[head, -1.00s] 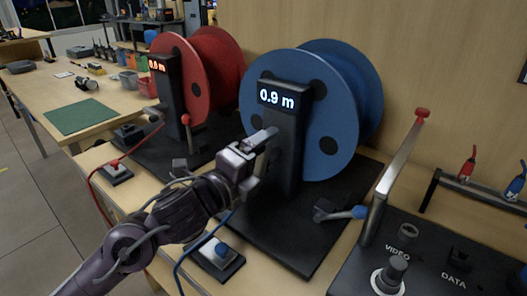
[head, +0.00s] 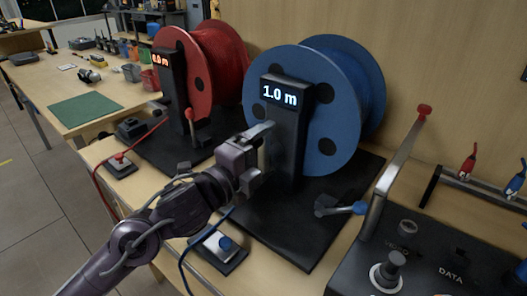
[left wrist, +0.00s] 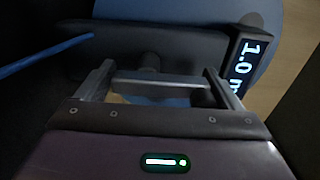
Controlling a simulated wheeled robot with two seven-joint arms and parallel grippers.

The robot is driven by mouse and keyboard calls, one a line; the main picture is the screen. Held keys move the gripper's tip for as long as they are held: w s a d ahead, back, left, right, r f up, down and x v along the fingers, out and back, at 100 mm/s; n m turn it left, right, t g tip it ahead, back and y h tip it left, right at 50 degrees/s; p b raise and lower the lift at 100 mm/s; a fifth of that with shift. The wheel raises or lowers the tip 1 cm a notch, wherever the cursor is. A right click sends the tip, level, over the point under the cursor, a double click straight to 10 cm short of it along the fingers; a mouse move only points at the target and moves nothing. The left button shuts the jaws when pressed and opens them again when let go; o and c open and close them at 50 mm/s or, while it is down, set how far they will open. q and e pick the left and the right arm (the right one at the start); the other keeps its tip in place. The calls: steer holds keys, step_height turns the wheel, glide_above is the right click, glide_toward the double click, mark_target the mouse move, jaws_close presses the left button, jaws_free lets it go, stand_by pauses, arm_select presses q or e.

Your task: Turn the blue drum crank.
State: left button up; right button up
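The blue drum (head: 335,75) stands upright on a black base, with a grey post (head: 288,140) in front of it. The post's display (head: 279,93) reads 1.0 m. It also shows at the right of the left wrist view (left wrist: 247,66). My left gripper (head: 262,136) is at the post's left side. In the left wrist view its fingers (left wrist: 158,80) are wide apart, with a grey bar between them. I cannot tell whether the bar is the crank. The crank is mostly hidden by my gripper in the head view. My right gripper is not in view.
A blue button box (head: 222,245) sits in front, and a blue-tipped lever (head: 358,208) lies at the base's right. A control panel with a red-topped lever (head: 400,150) is at right.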

mark_target(259, 157)
arm_select(q)
steer(key=shift+o, duration=1)
steer(key=shift+s+a, duration=0.1)
steer(key=shift+s+a, duration=0.2)
steer(key=shift+s, duration=0.05)
steer(key=v, duration=0.5)
steer(key=shift+s+a+f, duration=0.15)
steer(key=shift+s+a, duration=0.35)
steer(key=shift+s, duration=0.3)
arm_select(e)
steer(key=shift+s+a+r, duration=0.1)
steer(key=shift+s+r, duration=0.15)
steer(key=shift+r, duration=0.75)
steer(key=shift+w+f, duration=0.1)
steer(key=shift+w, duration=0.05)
